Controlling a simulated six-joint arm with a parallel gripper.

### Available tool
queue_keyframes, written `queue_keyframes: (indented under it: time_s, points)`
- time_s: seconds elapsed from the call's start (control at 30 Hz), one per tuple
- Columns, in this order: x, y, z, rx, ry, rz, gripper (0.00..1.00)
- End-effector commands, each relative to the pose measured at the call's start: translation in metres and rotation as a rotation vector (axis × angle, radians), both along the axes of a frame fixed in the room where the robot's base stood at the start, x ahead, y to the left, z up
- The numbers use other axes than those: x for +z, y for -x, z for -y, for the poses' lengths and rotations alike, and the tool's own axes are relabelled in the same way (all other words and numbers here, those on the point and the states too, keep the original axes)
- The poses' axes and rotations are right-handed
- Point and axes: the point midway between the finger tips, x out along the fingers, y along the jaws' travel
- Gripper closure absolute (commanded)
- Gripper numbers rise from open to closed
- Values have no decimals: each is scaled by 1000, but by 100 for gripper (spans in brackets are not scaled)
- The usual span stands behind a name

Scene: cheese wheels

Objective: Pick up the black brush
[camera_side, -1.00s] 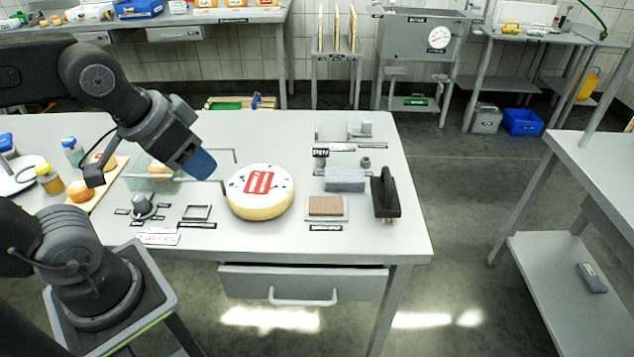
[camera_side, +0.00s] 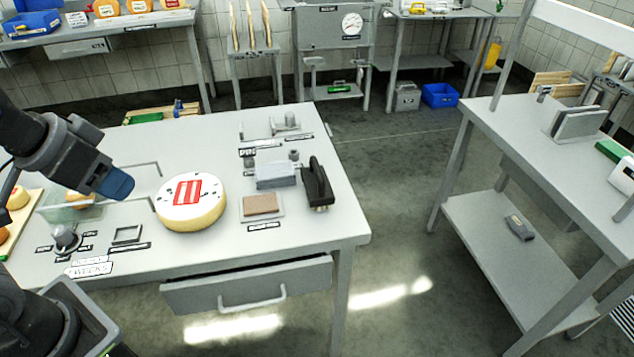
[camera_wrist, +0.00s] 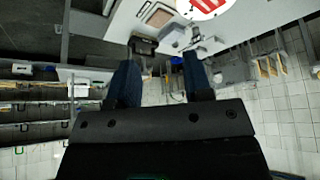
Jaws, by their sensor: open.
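The black brush (camera_side: 317,187) stands at the right end of the grey table, with its dark handle upright and pale bristles just showing at the bottom. In the wrist view, a dark shape near the table edge, ahead of my fingertips, looks like the brush (camera_wrist: 143,46). My gripper (camera_side: 118,186) is above the left part of the table, well left of the brush and apart from it. In the wrist view its two blue fingers (camera_wrist: 160,72) are spread, with nothing held between them.
A cheese wheel (camera_side: 190,203) with a red label lies between my gripper and the brush. A grey block (camera_side: 276,175) and a brown pad (camera_side: 261,205) sit just left of the brush. A drawer (camera_side: 245,286) is under the front edge. Floor lies beyond the right edge.

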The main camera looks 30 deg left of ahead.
Motion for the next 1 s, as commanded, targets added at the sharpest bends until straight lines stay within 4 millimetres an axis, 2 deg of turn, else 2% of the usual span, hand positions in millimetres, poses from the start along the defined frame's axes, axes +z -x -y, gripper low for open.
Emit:
queue_keyframes:
  time_s: [0.23, 0.37, 0.5, 0.67, 0.87, 1.0]
  points:
    - [3, -4, 0, 10, 4, -2, 54]
    - [13, -27, 3, 65, 22, -18, 54]
    - [25, -74, 11, 179, 58, -39, 54]
    - [27, -136, 27, 323, 97, -52, 54]
    - [7, -213, 58, 503, 145, -53, 54]
    - [-20, -260, 84, 620, 175, -43, 54]
